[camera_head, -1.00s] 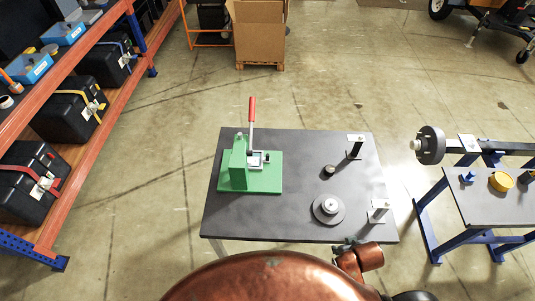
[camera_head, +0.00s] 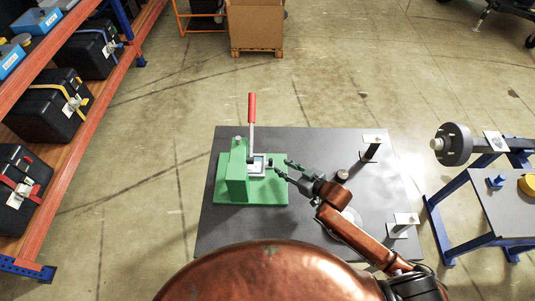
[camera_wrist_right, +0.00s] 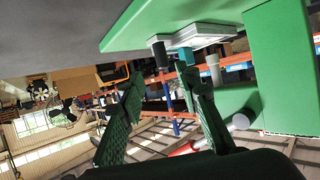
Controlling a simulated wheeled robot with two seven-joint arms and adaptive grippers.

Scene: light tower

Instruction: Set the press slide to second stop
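The green press (camera_head: 237,178) stands on the dark table, with its red-handled lever (camera_head: 252,108) upright. Its pale metal slide (camera_head: 258,166) sits at the front of the press body, with a small dark knob (camera_head: 271,161) on its right side. The slide (camera_wrist_right: 203,35) and the dark knob (camera_wrist_right: 158,53) also show in the right wrist view. My right gripper (camera_head: 284,168) is open and empty just right of the knob. In the right wrist view its spread fingers (camera_wrist_right: 160,80) have the knob ahead, between their tips, apparently not touching. My left gripper is not in view.
The dark table (camera_head: 225,232) also carries two posts with white plates (camera_head: 373,140) (camera_head: 403,222) and a small dark cylinder (camera_head: 342,175). A round disc (camera_head: 350,222) lies partly under my right arm. A blue-framed bench (camera_head: 490,200) stands at right.

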